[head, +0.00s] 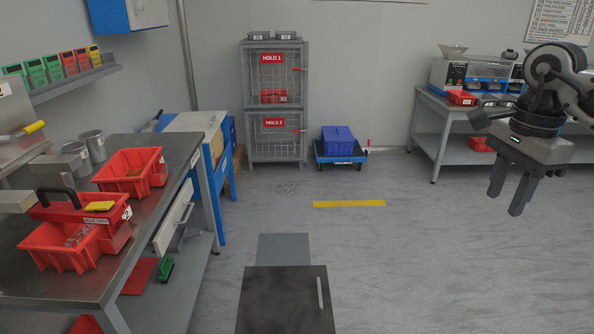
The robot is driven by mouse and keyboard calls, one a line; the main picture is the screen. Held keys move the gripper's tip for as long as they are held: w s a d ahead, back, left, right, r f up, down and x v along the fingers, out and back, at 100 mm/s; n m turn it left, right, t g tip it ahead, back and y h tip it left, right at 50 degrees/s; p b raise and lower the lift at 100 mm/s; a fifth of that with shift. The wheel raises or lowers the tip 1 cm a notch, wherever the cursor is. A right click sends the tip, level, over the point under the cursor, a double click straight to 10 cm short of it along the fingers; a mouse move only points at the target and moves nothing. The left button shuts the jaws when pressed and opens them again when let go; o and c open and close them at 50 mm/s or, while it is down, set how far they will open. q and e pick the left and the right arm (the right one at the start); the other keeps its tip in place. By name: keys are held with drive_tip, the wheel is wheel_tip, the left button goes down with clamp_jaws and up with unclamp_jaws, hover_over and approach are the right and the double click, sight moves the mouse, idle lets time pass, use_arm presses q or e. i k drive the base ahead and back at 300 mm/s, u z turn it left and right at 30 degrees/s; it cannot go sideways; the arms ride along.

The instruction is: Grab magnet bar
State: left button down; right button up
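A short bar with a yellow grip and a pale metal rod (22,132) lies at the far left, by the grey equipment above the left bench; it looks like the magnet bar, though I cannot be certain. My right gripper (507,202) hangs at the right of the head view, pointing down, with a gap between its two fingers and nothing in it. It is far across the room from the bar, in front of the right bench. My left gripper does not show clearly anywhere.
The steel left bench (128,222) carries red bins (132,176), metal cups (93,146) and a red carrier with a black handle. An open drawer (174,222) juts from it. A wire cage (275,110) and blue cart (340,150) stand at the back.

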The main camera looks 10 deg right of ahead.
sight(73, 212)
drive_tip(key=z, duration=1.9)
drive_tip(key=i, duration=2.7)
drive_tip(key=u, duration=2.65)
drive_tip(key=i, duration=3.2)
drive_tip(key=u, duration=2.5)
drive_tip(key=i, duration=1.1)
drive_tip(key=u, duration=1.65)
